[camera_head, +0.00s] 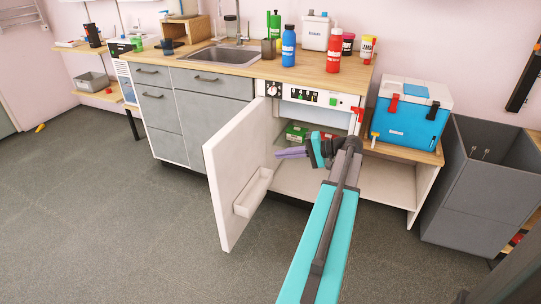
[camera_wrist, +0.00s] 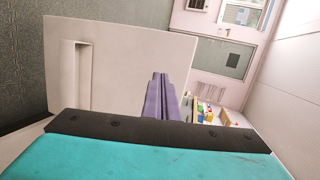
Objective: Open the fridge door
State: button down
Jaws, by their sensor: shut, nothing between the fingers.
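The white fridge door (camera_head: 236,180) stands swung wide open to the left under the counter in the head view. Its inner side, with a door shelf (camera_head: 253,192), faces the arm. The fridge (camera_head: 296,120) interior is partly visible, with green boxes (camera_head: 297,132) inside. My gripper (camera_head: 280,153) is shut and empty, its purple fingers pointing left toward the inner side of the door, near the opening. In the wrist view the fingers (camera_wrist: 161,82) are together in front of the door (camera_wrist: 118,60). I cannot tell whether they touch it.
A blue cooler box (camera_head: 408,112) stands on a low wooden-topped shelf to the right, beside a grey bin (camera_head: 475,190). Bottles and a sink (camera_head: 217,56) are on the counter above. The grey floor (camera_head: 120,220) at front left is clear.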

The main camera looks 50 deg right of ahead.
jog(key=r+x, duration=0.1)
jog(key=x, duration=1.2)
jog(key=shift+w+b, duration=0.25)
jog(key=shift+b, duration=0.2)
jog(key=shift+w, duration=0.1)
